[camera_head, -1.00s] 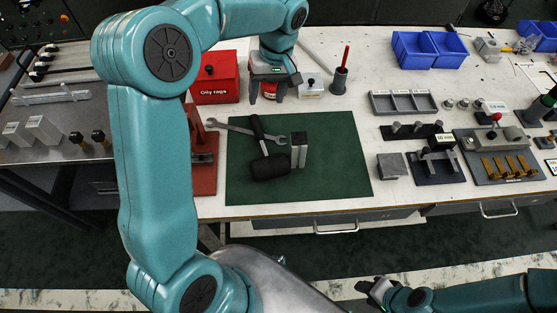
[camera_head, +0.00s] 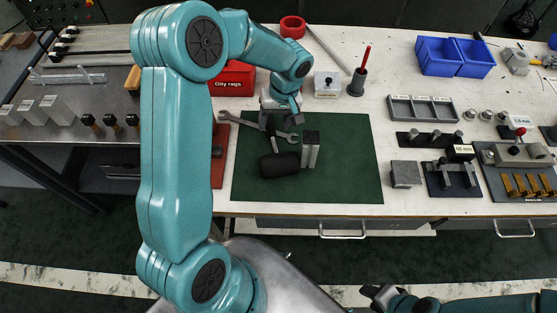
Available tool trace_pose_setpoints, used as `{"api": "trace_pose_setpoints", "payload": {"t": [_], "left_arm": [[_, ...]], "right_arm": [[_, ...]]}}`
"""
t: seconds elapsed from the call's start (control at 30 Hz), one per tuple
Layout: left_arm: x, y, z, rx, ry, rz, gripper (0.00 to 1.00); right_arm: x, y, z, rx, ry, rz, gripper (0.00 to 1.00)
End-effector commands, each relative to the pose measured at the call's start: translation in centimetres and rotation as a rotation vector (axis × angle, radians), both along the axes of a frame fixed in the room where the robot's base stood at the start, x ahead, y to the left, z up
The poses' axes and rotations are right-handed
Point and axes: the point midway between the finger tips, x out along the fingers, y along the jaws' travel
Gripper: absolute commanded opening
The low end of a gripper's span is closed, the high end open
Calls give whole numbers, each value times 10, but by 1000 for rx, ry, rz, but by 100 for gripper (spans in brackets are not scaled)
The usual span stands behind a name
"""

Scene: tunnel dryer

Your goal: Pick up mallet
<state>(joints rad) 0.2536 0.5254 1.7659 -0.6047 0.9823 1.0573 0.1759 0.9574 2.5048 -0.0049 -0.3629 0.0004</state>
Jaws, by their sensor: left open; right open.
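The mallet lies on the green mat (camera_head: 345,175) on the workbench. Its black head (camera_head: 280,165) is toward the front edge, and its dark handle (camera_head: 271,138) runs up under my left gripper. My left gripper (camera_head: 281,126) is open above the handle, its fingers pointing down; I cannot tell whether they touch it. A wrench (camera_head: 236,119) lies across the mat by the handle, partly hidden by the gripper. A grey metal block (camera_head: 311,149) stands just right of the mallet head. My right gripper (camera_head: 380,295) is open and empty at the bottom, in front of the bench.
A red oily rags bin (camera_head: 234,79) stands behind the mat, partly behind my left arm. A white box (camera_head: 327,85) and a cup (camera_head: 357,82) stand at the back. Blue bins (camera_head: 440,57) and a grey tray (camera_head: 423,109) are to the right. The mat's right part is clear.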

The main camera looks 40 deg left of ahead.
Motion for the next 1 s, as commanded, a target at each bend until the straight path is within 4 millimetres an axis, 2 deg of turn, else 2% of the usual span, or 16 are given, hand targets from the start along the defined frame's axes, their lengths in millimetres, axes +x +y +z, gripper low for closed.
{"api": "trace_pose_setpoints", "payload": {"t": [0.2, 0.5, 0.57, 0.6, 0.7, 1.0], "left_arm": [[-3, 5, -34, -1, 5, 0, 59], [-4, 5, -42, -3, 5, -1, 59], [-4, 5, -42, -2, 6, -1, 42], [-4, 5, -43, -2, 6, -1, 29], [-4, 5, -43, -2, 6, -1, 0], [-4, 6, -41, -1, 5, 0, 0]], "right_arm": [[0, 0, 5, 0, 0, 0, 43], [0, 0, 5, 0, 0, 0, 43], [0, 0, 5, 0, 0, 0, 43], [0, 0, 5, 0, 0, 0, 43], [0, 0, 5, 0, 0, 0, 43], [0, 0, 5, 0, 0, 0, 43]]}}
